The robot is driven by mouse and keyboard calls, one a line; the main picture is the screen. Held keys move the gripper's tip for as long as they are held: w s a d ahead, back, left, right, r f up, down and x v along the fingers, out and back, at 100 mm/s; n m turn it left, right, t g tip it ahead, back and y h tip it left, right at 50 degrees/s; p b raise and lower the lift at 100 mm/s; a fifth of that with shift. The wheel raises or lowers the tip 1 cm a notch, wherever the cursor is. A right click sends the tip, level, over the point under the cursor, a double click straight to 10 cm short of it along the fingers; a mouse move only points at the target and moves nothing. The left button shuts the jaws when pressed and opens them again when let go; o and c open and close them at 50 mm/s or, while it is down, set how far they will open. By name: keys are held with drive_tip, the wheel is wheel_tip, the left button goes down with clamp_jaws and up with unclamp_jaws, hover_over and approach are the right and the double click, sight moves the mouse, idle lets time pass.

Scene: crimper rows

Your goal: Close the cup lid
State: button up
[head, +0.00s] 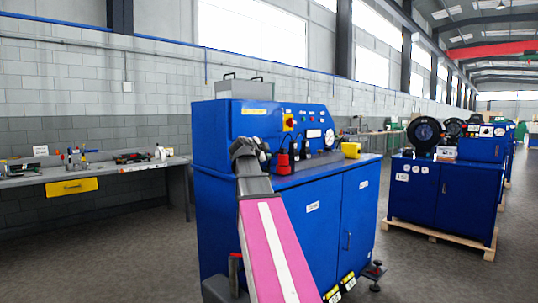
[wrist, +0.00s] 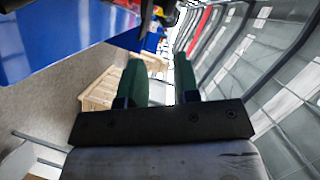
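I cannot make out a cup or a cup lid in either view. My gripper (wrist: 160,65) shows in the wrist view as two green fingers standing apart, with only background between them. It is open and empty. In the head view my gripper end is a small dark grey shape at the left front edge of the blue machine cabinet (head: 340,215), and its fingers are hard to tell there. My arm hides part of the cabinet's left side.
A red item (head: 283,163) and a yellow item (head: 351,150) stand on the cabinet top. A workbench (head: 120,177) with small tools and a yellow drawer is at the left. Another blue machine (head: 440,190) on a pallet stands right. Floor between is mostly clear.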

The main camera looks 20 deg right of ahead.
drive_tip(key=shift+v, duration=2.25)
